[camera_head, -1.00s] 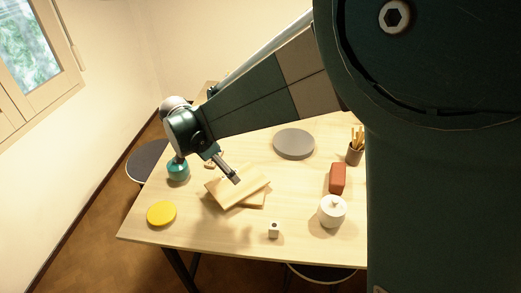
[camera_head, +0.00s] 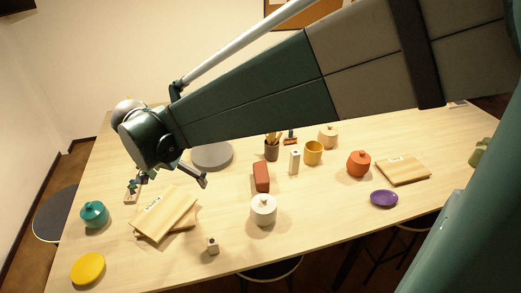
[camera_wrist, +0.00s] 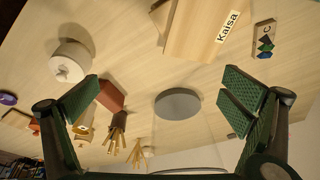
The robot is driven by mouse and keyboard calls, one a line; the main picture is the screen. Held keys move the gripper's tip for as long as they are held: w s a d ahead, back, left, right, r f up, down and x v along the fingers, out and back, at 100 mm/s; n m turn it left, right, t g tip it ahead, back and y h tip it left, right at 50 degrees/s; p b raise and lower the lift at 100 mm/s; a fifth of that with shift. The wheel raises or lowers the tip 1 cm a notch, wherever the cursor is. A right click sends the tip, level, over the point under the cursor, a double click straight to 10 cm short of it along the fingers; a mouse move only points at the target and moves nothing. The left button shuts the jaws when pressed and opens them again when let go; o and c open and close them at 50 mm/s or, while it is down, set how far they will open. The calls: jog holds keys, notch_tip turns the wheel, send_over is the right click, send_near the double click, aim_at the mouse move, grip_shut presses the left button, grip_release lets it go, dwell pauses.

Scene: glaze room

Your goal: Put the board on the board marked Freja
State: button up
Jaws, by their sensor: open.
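A pale wooden board labelled Kaisa (camera_head: 172,214) lies at an angle on top of another wooden board (camera_head: 187,226) at the left of the table. The lower board shows only at its edges, and any label on it is hidden. In the wrist view the Kaisa board (camera_wrist: 205,32) is at the top, beyond the fingers, with its label readable. A separate wooden board (camera_head: 405,172) lies at the right of the table; its small label is unreadable. My gripper (camera_head: 172,181) is open and empty above the table, behind the stacked boards and apart from them; its spread fingers (camera_wrist: 158,100) frame the wrist view.
A teal pot (camera_head: 94,215) and yellow disc (camera_head: 88,269) are left of the stack. An orange pot (camera_head: 359,164) and purple dish (camera_head: 384,199) stand by the right board.

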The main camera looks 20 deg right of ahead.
jog(key=s+d+r+n+t+y, duration=0.1)
jog(key=s+d+r+n, duration=0.2)
jog(key=d, duration=0.6)
jog(key=s+d+r, duration=0.2)
jog(key=s+d, duration=0.3)
jog(key=d, duration=0.3)
jog(key=s+d+n+t, duration=0.2)
jog(key=s+d+n, duration=0.1)
jog(key=s+d, duration=0.8)
jog(key=shift+s+d+f+n+t+y, duration=0.3)
jog(key=shift+d+f+t+y, duration=0.1)
jog(key=shift+d, duration=0.4)
